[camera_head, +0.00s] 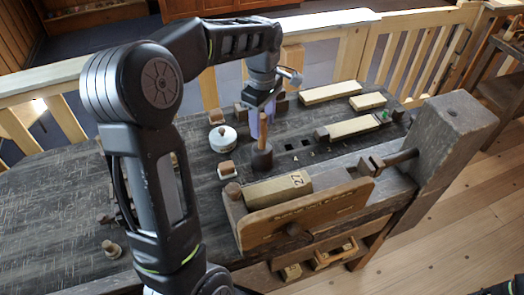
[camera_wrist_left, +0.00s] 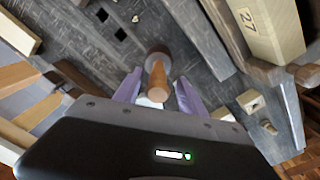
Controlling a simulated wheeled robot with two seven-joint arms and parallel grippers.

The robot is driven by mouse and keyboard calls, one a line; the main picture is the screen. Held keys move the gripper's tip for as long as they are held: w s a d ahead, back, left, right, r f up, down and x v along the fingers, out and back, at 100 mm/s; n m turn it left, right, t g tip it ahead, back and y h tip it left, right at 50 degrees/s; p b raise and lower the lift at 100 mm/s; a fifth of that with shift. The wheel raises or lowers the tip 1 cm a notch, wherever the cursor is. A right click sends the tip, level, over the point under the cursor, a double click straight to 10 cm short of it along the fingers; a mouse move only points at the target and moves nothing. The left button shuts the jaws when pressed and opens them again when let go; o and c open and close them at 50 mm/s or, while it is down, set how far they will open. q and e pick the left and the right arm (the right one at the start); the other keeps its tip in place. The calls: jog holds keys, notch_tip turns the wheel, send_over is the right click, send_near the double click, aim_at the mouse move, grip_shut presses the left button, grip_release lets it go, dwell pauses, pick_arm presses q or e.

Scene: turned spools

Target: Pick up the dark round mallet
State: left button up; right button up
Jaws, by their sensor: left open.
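The dark round mallet (camera_head: 261,157) stands on its head on the dark bench top, with its brown handle pointing up. In the left wrist view the mallet (camera_wrist_left: 158,56) shows its dark head beyond the handle, which points toward the camera. My left gripper (camera_head: 261,116) is above the mallet head at the handle. Its purple fingers are open, one on each side of the handle in the wrist view (camera_wrist_left: 158,88). I cannot tell whether either finger touches the handle. My right gripper is not in view.
The workbench (camera_head: 60,200) has a vise at its front with a wooden block marked 27 (camera_head: 278,189). A white round pot (camera_head: 222,139) and a small block (camera_head: 228,169) are left of the mallet. Pale planks (camera_head: 331,92) lie at the back right. A small spool (camera_head: 111,249) stands at front left.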

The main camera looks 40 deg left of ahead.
aim_at(262, 134)
pick_arm(q)
jog(key=shift+f, duration=0.1)
notch_tip(262, 134, down, 5)
jog(key=shift+w+a+p, duration=0.15)
jog(key=shift+p, duration=0.65)
jog(key=shift+c, duration=0.6)
grip_shut()
